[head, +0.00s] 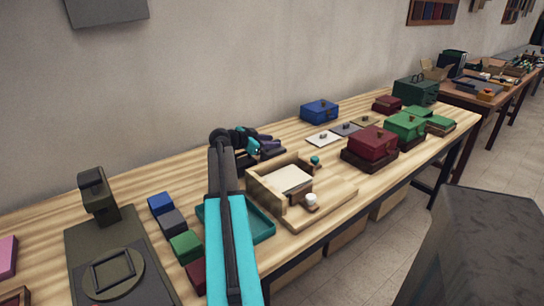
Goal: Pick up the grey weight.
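No grey weight can be told for certain at this size. Three small flat pads lie on the table past my gripper: a white pad (318,141), a grey pad (341,131) and an olive pad (372,121). Each seems to bear a small knob-like piece, too small to identify. My arm reaches up from the bottom of the head view. My gripper (275,148) is low over the wooden table, left of the pads and behind an open wooden box. Its fingers are dark and small here, so whether they are open or shut is unclear.
The open wooden box (257,189) stands just in front of my gripper. A teal tray (262,231) lies partly behind my arm. A blue box (320,111) stands behind the pads, with a red box (373,142) and a green box (405,127) to the right.

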